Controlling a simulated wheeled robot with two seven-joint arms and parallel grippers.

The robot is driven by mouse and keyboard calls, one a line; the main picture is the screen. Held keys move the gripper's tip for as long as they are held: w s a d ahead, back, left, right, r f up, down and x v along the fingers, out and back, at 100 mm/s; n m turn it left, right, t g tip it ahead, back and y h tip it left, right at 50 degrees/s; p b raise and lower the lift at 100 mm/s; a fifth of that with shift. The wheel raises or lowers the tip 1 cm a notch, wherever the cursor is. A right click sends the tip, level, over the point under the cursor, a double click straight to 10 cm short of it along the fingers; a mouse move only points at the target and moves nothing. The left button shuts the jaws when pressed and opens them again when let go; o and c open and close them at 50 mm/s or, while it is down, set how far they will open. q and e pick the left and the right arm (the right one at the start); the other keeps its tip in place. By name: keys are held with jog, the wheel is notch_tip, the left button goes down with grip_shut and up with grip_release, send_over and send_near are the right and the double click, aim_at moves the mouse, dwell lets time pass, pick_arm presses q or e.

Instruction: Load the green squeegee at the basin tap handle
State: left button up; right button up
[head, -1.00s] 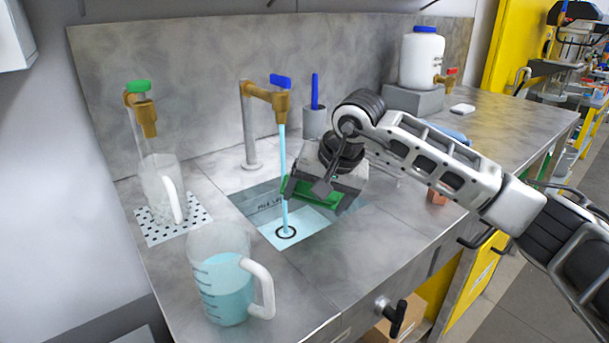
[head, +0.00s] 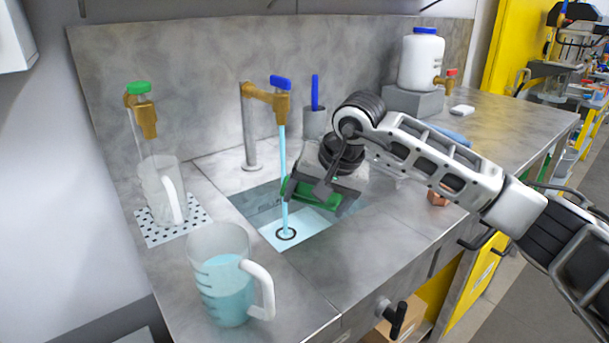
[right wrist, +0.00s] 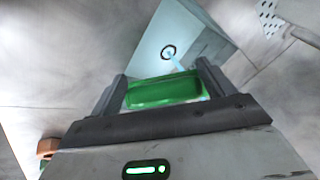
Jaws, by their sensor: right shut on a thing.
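My right gripper (head: 318,193) is shut on the green squeegee (head: 311,190), which it holds above the right side of the sunken basin (head: 265,206). In the right wrist view the squeegee (right wrist: 165,91) lies crosswise between the two fingers, with the basin (right wrist: 190,38) beyond it. The basin tap has a blue handle (head: 281,82) on a brass body at the top of a grey post, left of and higher than my right gripper. Water runs from this tap into the basin, close to the squeegee's left end. My left gripper does not show.
A jug with blue liquid (head: 225,280) stands at the front left. Another jug (head: 163,190) stands on a perforated mat under a green-handled tap (head: 139,88). A grey cup with a blue-handled tool (head: 315,92) is behind my gripper. A white canister (head: 421,58) stands back right.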

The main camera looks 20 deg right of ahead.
jog(key=s+r+p, duration=0.1)
jog(key=s+r, duration=0.3)
jog(key=s, duration=0.1)
dwell(0.7)
jog(key=shift+a, duration=0.1)
